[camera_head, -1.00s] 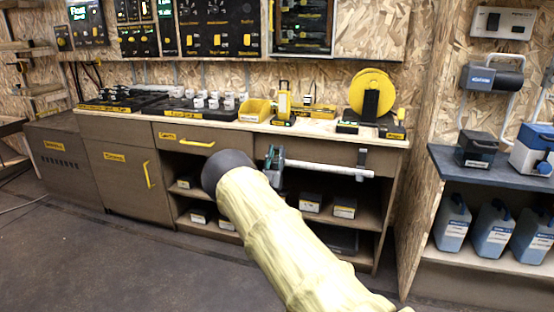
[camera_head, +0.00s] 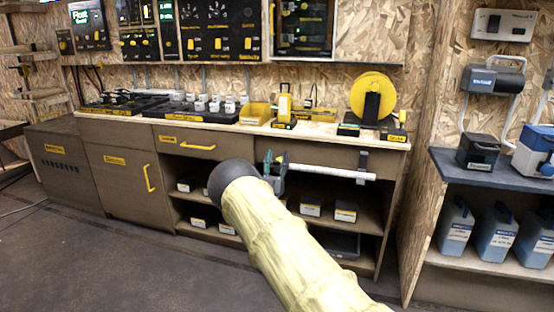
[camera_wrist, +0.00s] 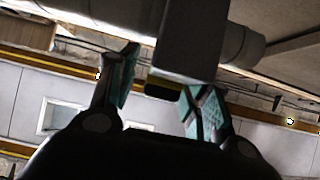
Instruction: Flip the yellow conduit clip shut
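A pale conduit (camera_head: 325,171) runs level along the front of the workbench, below its top. A grey bracket (camera_head: 362,163) holds it near the right end. My gripper (camera_head: 276,164) is at the conduit's left end, partly hidden by my arm. In the wrist view my gripper (camera_wrist: 165,80) has its two teal-padded fingers apart, one on each side of a grey block (camera_wrist: 190,40) in front of the conduit (camera_wrist: 235,45). A dark yellow strip (camera_wrist: 163,87) shows at the block's lower end, perhaps part of the clip. I cannot tell whether the fingers touch it.
The workbench top (camera_head: 320,132) holds a yellow reel (camera_head: 372,95), a yellow bin (camera_head: 255,113) and trays of parts. Open shelves with small boxes (camera_head: 345,212) lie below. A side shelf (camera_head: 490,170) with blue-grey jugs stands at right.

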